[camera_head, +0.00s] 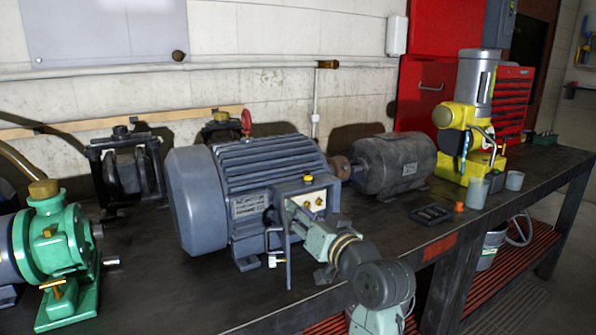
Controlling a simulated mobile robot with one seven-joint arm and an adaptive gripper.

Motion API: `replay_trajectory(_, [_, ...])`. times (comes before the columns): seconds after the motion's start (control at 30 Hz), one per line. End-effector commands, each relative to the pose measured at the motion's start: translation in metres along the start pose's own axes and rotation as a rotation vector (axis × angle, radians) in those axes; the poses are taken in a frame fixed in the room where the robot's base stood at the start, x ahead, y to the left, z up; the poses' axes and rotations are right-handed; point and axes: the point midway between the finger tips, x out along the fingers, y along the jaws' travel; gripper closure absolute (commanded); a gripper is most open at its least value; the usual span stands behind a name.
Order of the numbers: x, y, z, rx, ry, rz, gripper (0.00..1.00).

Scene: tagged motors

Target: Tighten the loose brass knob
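A large grey-blue motor (195,195) stands mid-bench, with a pale terminal panel (325,187) on its near side. Small brass knobs show on that panel: one at its top edge (307,178) and one on its face (320,202). I cannot tell which knob is loose. My gripper (293,212) is at the panel's lower left, at the end of my grey-green arm. The wrist and the panel crowd together, so the fingertips are not clear and I cannot see whether they touch a knob.
A green pump (60,235) with brass fittings stands at left. A dark grey motor (395,165) sits behind right, with a black tray (433,214), an orange cap (458,207) and grey cups (478,193) nearby. A yellow machine (470,140) stands farther right. The front bench edge lies under my arm.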

Motion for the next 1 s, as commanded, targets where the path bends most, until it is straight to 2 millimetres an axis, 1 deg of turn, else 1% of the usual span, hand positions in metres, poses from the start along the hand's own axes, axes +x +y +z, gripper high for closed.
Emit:
replay_trajectory(0.27, [0.000, 0.000, 0.000, 0.000, -0.001, 0.000, 0.73])
replay_trajectory(0.37, [-0.003, 0.001, 0.000, 0.001, -0.001, 0.001, 0.73])
replay_trajectory(1.0, [-0.055, 0.001, 0.000, 0.001, 0.000, 0.002, 0.73])
